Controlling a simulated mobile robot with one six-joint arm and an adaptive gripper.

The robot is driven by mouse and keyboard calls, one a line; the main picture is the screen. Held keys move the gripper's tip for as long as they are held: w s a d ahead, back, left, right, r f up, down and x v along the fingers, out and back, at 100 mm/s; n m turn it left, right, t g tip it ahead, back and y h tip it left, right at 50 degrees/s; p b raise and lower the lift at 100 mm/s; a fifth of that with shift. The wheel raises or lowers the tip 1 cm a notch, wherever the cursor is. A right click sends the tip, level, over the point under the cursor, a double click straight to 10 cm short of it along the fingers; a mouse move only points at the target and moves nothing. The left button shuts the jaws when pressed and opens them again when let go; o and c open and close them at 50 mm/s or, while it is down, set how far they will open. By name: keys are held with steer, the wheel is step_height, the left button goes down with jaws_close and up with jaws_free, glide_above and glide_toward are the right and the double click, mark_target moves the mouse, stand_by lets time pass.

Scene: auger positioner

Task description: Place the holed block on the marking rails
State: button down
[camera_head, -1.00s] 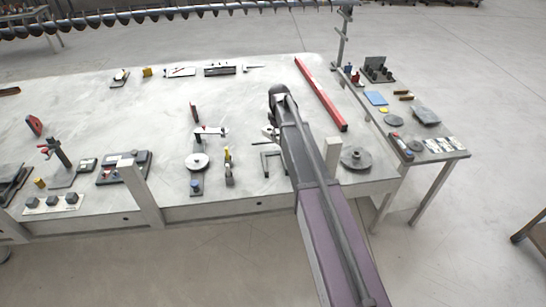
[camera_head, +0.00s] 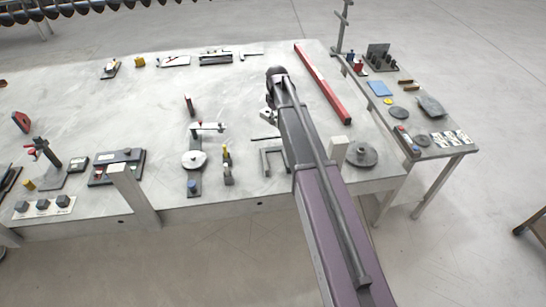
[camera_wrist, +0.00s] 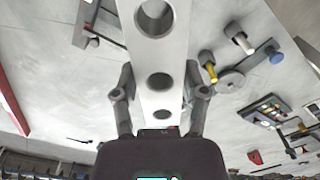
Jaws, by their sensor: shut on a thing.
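The holed block (camera_wrist: 158,58) is a pale grey bar with several round holes in a row. In the wrist view it runs up from between the fingers of my gripper (camera_wrist: 160,92), which is shut on its sides. In the head view my arm hides most of my gripper, and I cannot make out the block there. A dark plate with bars (camera_head: 216,58) lies at the back of the table; I cannot tell whether it is the marking rails.
The pale table (camera_head: 90,80) carries a long red beam (camera_head: 322,85), a round grey disc (camera_head: 193,159), a dark bracket (camera_head: 272,160) and a panel box (camera_head: 117,165). Posts rise at its front edge. A side table (camera_head: 455,150) stands at right. The table's middle left is clear.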

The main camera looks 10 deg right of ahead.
steer(key=shift+w, duration=0.15)
stand_by(0.3)
steer(key=shift+f, duration=0.1)
steer(key=s+a+f+n+b, duration=0.3)
steer(key=s+f+n+b, duration=0.2)
steer(key=s+f+b, duration=0.2)
steer(key=s+a+f+n+b, duration=0.2)
steer(key=s+f+n+b, duration=0.3)
steer(key=s+f+b, duration=0.3)
steer(key=shift+a+f+n+b, duration=0.4)
steer(key=shift+f+b, duration=1.5)
steer(key=shift+b, duration=0.1)
steer(key=shift+w, duration=0.1)
steer(key=w+d, duration=0.2)
steer(key=w, duration=0.2)
steer(key=w+d+f+b, duration=0.1)
steer(key=w, duration=0.4)
steer(key=w+d, duration=0.2)
steer(key=w, duration=0.2)
steer(key=shift+w+d+f, duration=0.2)
steer(key=shift+w+d, duration=0.1)
